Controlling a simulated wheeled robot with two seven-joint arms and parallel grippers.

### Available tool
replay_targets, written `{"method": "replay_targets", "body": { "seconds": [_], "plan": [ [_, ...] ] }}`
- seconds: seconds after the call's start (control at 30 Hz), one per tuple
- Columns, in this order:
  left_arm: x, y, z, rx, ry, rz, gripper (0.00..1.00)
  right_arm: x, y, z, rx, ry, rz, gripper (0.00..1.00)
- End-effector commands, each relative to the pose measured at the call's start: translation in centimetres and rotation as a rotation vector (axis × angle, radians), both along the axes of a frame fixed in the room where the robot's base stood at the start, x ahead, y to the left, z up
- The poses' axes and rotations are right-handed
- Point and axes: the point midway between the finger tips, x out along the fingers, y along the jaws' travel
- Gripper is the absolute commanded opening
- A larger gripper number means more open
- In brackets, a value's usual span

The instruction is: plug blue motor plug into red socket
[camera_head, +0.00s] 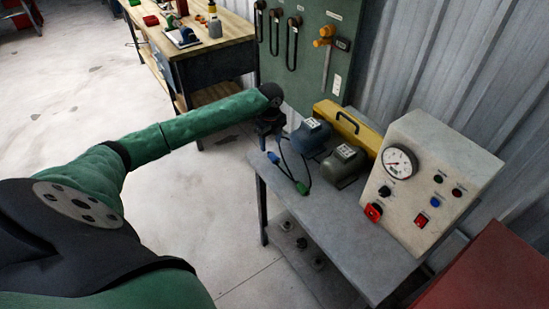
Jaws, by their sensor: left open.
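The blue plug (273,158) lies on the grey bench near its left edge, on a dark cable from the blue motor (310,136). A green plug (302,188) lies nearer, and its cable seems to run toward the grey-green motor (345,164). The red socket (373,212) is low on the left of the pale control box's front. My left gripper (266,132) is open at the far left corner of the bench, just beyond the blue plug and apart from it. Its fingers are small and dark here. My right gripper is out of view.
The control box (446,160) has a gauge, knobs and a red switch. A yellow case (348,126) stands behind the motors. The bench top (345,235) is clear in front. A red surface (485,275) is at lower right, and a wooden workbench (222,28) stands farther back.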

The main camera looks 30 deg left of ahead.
Motion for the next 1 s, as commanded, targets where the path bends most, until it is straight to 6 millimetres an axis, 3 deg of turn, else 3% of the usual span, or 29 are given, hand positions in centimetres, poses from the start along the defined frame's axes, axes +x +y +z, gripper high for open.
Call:
{"method": "replay_targets", "body": {
  "seconds": [0.2,0.63,0.77,1.0],
  "plan": [
    [0.0,0.0,-0.1,0.001,-0.002,-0.112,0.55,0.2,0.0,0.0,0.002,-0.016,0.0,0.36],
    [0.2,-0.1,-2.9,0.0,0.0,-0.115,0.55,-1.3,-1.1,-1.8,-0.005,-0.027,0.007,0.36],
    [0.4,-0.3,-3.9,0.0,0.0,-0.114,0.55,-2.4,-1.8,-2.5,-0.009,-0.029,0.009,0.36],
    [0.8,-0.4,-6.5,0.0,0.0,-0.113,0.55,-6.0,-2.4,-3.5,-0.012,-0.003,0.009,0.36]
  ]
}}
